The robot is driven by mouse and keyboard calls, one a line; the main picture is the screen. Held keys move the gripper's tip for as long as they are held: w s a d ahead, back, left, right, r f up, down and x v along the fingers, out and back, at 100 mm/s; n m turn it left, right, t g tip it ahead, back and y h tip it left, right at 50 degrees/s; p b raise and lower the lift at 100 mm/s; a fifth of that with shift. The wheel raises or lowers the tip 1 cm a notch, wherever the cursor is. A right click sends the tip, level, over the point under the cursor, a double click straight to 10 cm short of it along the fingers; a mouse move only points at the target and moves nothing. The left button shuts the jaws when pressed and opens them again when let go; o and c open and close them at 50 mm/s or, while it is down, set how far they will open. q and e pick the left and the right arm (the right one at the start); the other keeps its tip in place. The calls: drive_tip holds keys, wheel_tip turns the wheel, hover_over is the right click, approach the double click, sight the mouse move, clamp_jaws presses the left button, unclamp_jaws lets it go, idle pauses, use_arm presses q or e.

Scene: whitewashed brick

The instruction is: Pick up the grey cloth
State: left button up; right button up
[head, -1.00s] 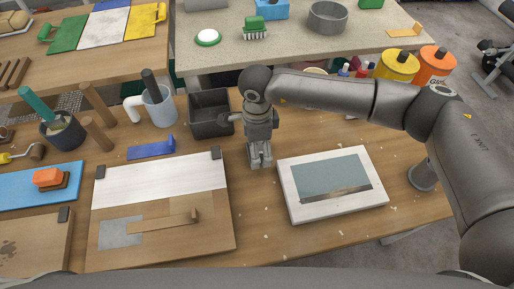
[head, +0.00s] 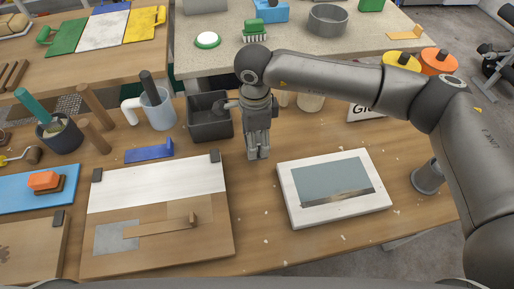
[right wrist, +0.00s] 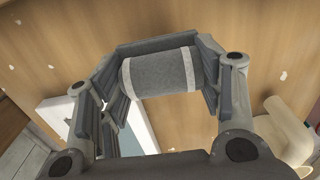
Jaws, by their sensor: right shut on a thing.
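The grey cloth (right wrist: 160,72) is a rolled bundle with pale bands near its ends, seen in the right wrist view. It lies between the fingers of my right gripper (right wrist: 155,82), which is shut on it. In the head view my right gripper (head: 258,152) points down over the wooden table, between the dark grey bin and the white-framed picture. The cloth cannot be told apart from the grey fingers there. My left gripper is not in view.
The dark grey bin (head: 210,118) stands close behind and left of the gripper. The white-framed picture (head: 288,198) lies to the right, a wooden board with a white sheet (head: 150,185) to the left. Bare table (head: 258,205) lies between them.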

drive_tip(key=w+a+r+b, duration=0.3)
drive_tip(key=w+a+r, duration=0.6)
drive_tip(key=w, duration=0.1)
idle(0.4)
